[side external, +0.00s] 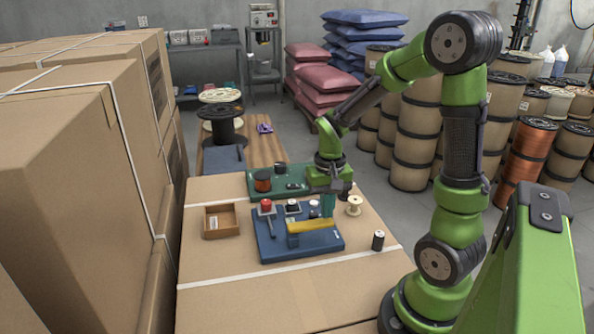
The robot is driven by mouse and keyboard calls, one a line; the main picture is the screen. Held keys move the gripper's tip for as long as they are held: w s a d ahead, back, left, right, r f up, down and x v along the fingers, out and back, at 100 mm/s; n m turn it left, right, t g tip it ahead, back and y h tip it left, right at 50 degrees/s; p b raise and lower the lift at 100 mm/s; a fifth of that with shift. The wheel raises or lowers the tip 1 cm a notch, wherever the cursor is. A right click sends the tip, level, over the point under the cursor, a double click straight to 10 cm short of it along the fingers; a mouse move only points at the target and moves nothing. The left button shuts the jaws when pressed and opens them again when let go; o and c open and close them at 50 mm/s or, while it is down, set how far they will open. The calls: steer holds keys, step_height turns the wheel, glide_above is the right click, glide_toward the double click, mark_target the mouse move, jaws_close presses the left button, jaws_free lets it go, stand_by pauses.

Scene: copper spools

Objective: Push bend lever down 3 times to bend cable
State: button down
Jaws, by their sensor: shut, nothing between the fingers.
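A blue bending fixture (275,249) lies on the cardboard-topped surface. A yellow bar (311,226) lies across its right half. A red knob (266,203) on a grey stem stands at its left, with a dark knob (293,206) and a white-topped knob (314,206) along the back edge. I cannot tell which part is the bend lever. My gripper (328,215) points down with its teal fingers shut and empty, at the right end of the yellow bar. Contact with the bar is too small to tell. No cable can be made out.
A pale spool (354,205) and a small black cylinder (378,240) stand right. An open wooden box (220,221) sits left. Tall cartons (75,170) wall the left side. The front surface is clear.

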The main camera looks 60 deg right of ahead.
mark_target(326, 221)
steer(key=shift+f, duration=1.7)
stand_by(0.4)
steer(key=shift+r, duration=3.8)
